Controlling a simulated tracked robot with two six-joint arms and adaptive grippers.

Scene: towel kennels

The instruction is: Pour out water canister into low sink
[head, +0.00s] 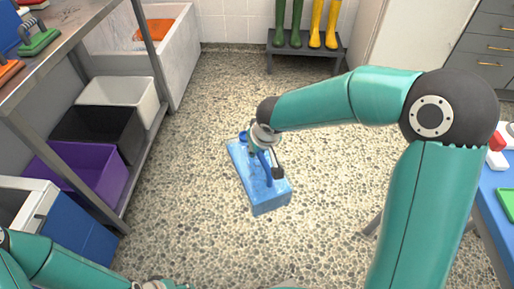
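A translucent blue water canister (270,198) is in the middle of the head view, over the speckled floor. Its blue cap is at the far left end and its handle is on top. My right gripper (266,160) is at the canister's handle, with a dark fingertip beside it. Whether the fingers are closed on the handle is not clear, nor whether the canister rests on the floor or hangs just above it. The low sink (183,50) is a pale stone basin at the upper left. My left gripper (160,285) is cut off at the bottom edge.
An orange item (153,30) lies in the sink. A metal table (62,38) at left has white (120,92), black (100,132) and purple (85,172) bins below. A bench (305,43) with boots stands at the back. Floor between canister and sink is clear.

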